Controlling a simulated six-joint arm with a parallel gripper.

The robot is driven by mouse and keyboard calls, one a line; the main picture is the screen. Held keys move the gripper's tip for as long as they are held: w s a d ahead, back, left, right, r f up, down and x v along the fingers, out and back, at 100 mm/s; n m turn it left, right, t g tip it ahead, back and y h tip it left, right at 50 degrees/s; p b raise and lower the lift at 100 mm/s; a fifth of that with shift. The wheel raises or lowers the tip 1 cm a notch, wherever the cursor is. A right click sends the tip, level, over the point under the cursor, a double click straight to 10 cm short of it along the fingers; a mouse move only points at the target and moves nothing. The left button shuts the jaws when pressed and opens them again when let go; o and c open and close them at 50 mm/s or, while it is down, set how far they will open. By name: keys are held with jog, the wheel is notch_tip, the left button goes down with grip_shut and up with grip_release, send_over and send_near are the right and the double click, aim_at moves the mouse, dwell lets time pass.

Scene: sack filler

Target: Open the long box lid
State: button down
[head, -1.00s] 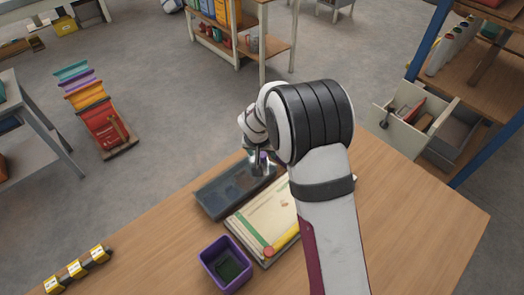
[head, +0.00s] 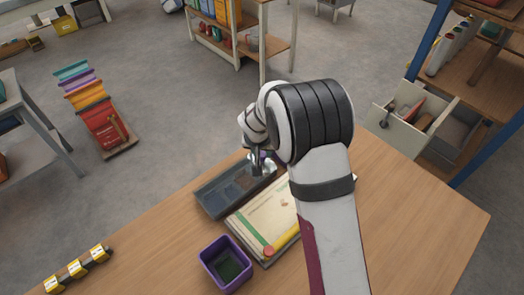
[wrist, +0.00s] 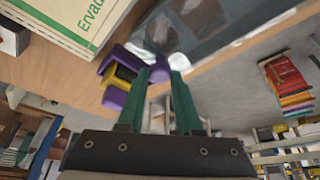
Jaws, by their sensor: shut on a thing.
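The long box (head: 207,206) is a dark, shallow box on the wooden table, with a dark see-through lid (head: 228,187) and faint compartments beneath it. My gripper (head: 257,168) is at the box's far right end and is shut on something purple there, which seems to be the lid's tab. In the wrist view, the gripper's green fingers (wrist: 165,72) meet this purple piece beside the clear lid (wrist: 215,20). I cannot tell how far the lid is raised. My wrist partly hides that end in the head view.
A cream book (head: 258,215) lies beside the box, towards me. A purple square cup (head: 226,264) stands at the front. Black-and-yellow pieces (head: 77,269) lie at the left table edge. The table's right side is clear.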

dwell(0.7)
send_over(214, 192)
jog(key=s, duration=0.2)
jog(key=shift+a, duration=0.15)
dwell(0.3)
jog(key=c, duration=0.6)
grip_release()
jog(key=shift+o, duration=0.2)
jog(key=v, duration=1.5)
jog(key=shift+r, duration=0.4)
jog(key=shift+s, duration=0.1)
